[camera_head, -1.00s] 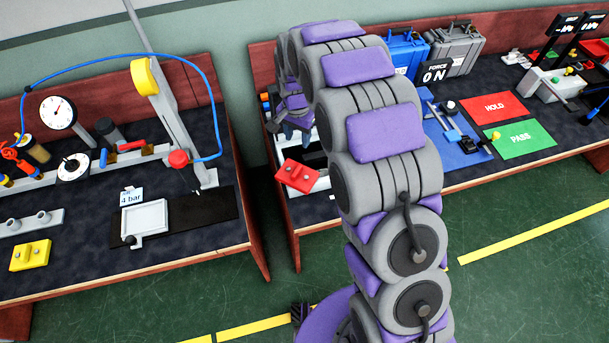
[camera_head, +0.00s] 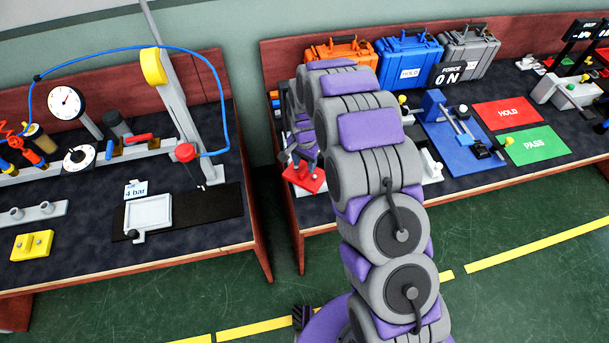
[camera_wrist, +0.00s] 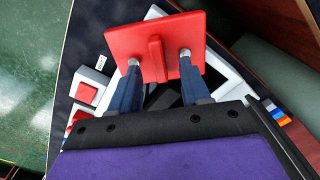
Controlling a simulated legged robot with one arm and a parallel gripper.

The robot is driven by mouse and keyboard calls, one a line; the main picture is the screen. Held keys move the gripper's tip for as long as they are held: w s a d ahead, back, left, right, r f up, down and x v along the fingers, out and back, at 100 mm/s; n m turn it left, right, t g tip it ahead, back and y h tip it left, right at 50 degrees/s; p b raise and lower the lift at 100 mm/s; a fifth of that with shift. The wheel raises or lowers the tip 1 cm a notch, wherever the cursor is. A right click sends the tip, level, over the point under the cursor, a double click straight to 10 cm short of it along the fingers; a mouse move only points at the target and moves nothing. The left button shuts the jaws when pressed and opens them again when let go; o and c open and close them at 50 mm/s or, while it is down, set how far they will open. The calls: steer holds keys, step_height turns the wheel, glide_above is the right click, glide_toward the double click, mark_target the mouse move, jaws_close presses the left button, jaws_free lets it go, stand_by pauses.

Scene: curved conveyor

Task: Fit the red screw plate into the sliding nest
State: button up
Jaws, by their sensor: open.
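The red screw plate (camera_head: 304,183) lies at the left end of the right-hand bench, with my gripper (camera_head: 303,161) right above it. A pale rectangular tray with a dark knob, apparently the sliding nest (camera_head: 128,218), sits empty on a black strip on the left-hand bench.
A yellow plate (camera_head: 32,245) lies left of the nest. A red-knobbed post (camera_head: 186,153) and a blue hose stand behind it. A gap separates the benches. Orange (camera_head: 341,51), blue and grey cases line the right bench's back. My arm hides part of that bench.

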mark_target(305, 173)
step_height(305, 173, down, 3)
steer(key=shift+r, duration=0.1)
jaws_close()
stand_by(0.4)
